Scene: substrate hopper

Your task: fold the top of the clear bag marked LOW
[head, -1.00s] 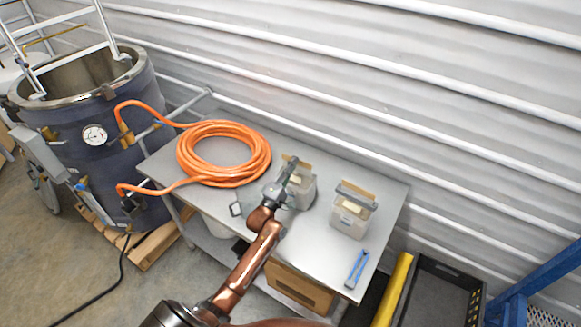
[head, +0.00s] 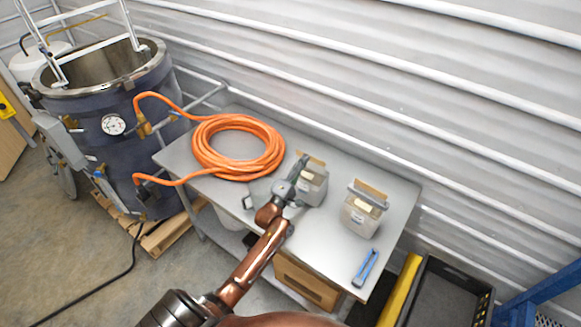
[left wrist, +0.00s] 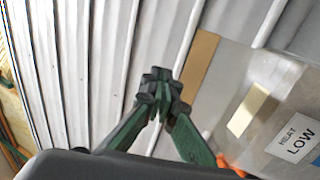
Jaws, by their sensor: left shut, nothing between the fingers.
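The clear bag marked LOW (left wrist: 275,115) shows at the right of the left wrist view, with a white label reading HEAT LOW (left wrist: 294,137) and a tan strip (left wrist: 201,66) along its top edge. The bag beside my left arm in the head view (head: 314,188) appears to be this one; my arm partly hides it. My left gripper (left wrist: 161,88) has its green fingers closed together with nothing between them, just beside the tan strip. In the head view my left gripper (head: 300,168) is at the bag's top left. Contact cannot be told.
A second clear bag (head: 361,216) with a grey bar across its top stands to the right on the metal table (head: 325,235). A blue tool (head: 365,267) lies near the front right edge. An orange hose coil (head: 238,170) covers the back left. A ribbed wall rises behind.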

